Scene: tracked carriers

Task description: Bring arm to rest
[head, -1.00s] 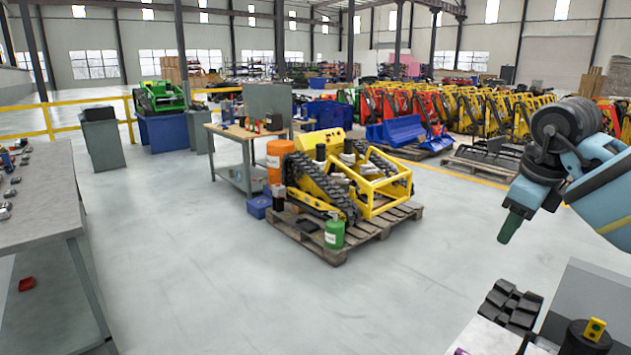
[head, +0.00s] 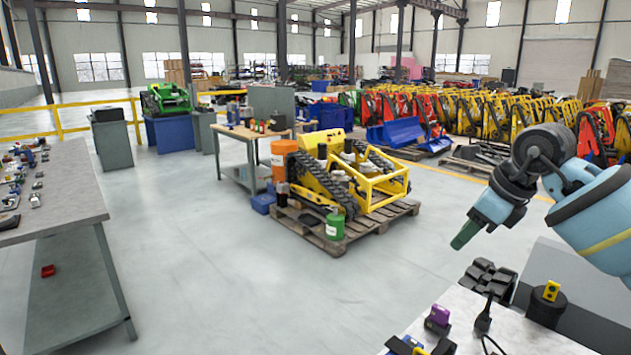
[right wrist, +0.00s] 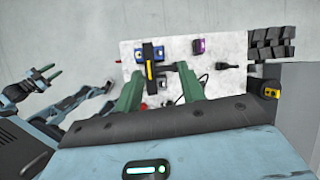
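My right arm comes in from the right edge of the head view. Its gripper (head: 464,234) hangs in the air with its green fingertips angled down and left, above and behind the near bench. In the right wrist view, the two green fingers of the right gripper (right wrist: 160,85) are spread wide apart. Nothing is clamped between them; the bench with its tools shows beyond. My left arm is outside the head view. A dark arm part with slim prongs (right wrist: 44,78) at the left of the right wrist view looks like my left gripper; its opening is unclear.
A light bench (head: 490,335) at the lower right carries a purple item (head: 438,317), a black-and-yellow item and dark tools. Black track pieces (head: 487,282) lie beside it. A grey workbench (head: 70,208) stands left. A yellow tracked carrier (head: 345,180) sits on a pallet. The floor between is clear.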

